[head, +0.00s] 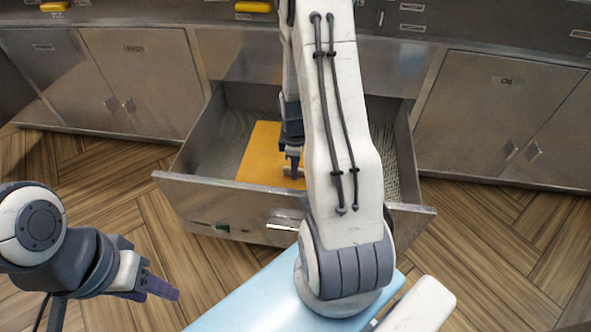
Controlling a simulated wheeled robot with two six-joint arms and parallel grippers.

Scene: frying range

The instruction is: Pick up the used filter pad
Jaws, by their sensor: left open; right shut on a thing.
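The used filter pad (258,155), a flat orange-yellow sheet, is inside the open drawer (225,200). My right arm crosses in front of it and hides its right part. My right gripper (293,172) reaches down into the drawer at the pad and is shut on it; the exact grip is partly hidden by the arm. My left gripper (150,285) is open and empty, low at the left, outside the drawer and above the wooden floor.
The drawer's front panel and side walls stand around the pad. A pale mesh (385,160) shows in the drawer's right part. Steel cabinet doors (135,80) stand left of the drawer, and another cabinet (490,110) stands right. The floor (510,235) at right is clear.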

